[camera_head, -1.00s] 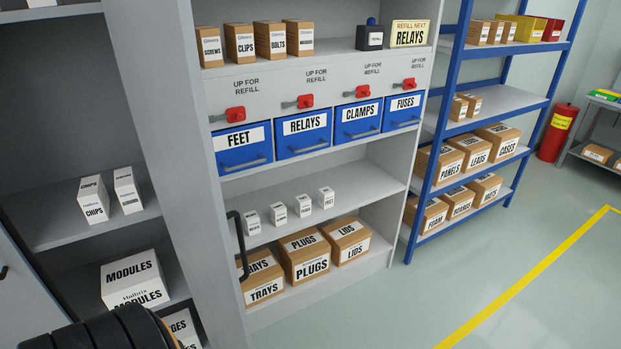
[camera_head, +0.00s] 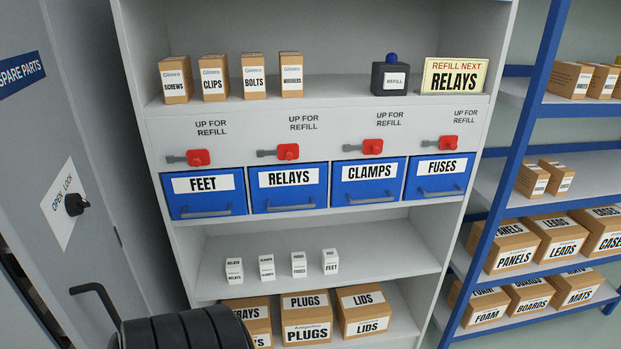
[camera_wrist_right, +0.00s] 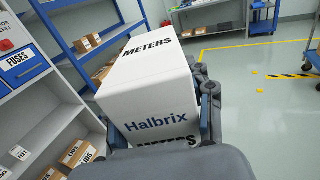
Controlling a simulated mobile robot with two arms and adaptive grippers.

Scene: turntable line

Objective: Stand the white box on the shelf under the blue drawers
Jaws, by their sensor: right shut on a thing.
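The white box (camera_wrist_right: 150,75), marked METERS and Halbrix, is in my right gripper (camera_wrist_right: 157,108), whose fingers are shut on its two sides in the right wrist view. Neither the box nor this gripper shows in the head view. The blue drawers FEET (camera_head: 204,203), RELAYS (camera_head: 288,200), CLAMPS (camera_head: 367,196) and FUSES (camera_head: 436,190) are closed in a row. The shelf (camera_head: 390,248) below them bears several small white boxes, among them RELAYS (camera_head: 234,270) at the left and FEET (camera_head: 330,261) at the right. My left gripper is out of view.
The shelf's right part is bare. Brown PLUGS (camera_head: 306,317) and LIDS (camera_head: 363,311) boxes stand one level lower. Red handles (camera_head: 288,152) sit above the drawers. A blue-framed rack (camera_head: 527,120) stands at the right. A grey door (camera_head: 60,130) is at the left.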

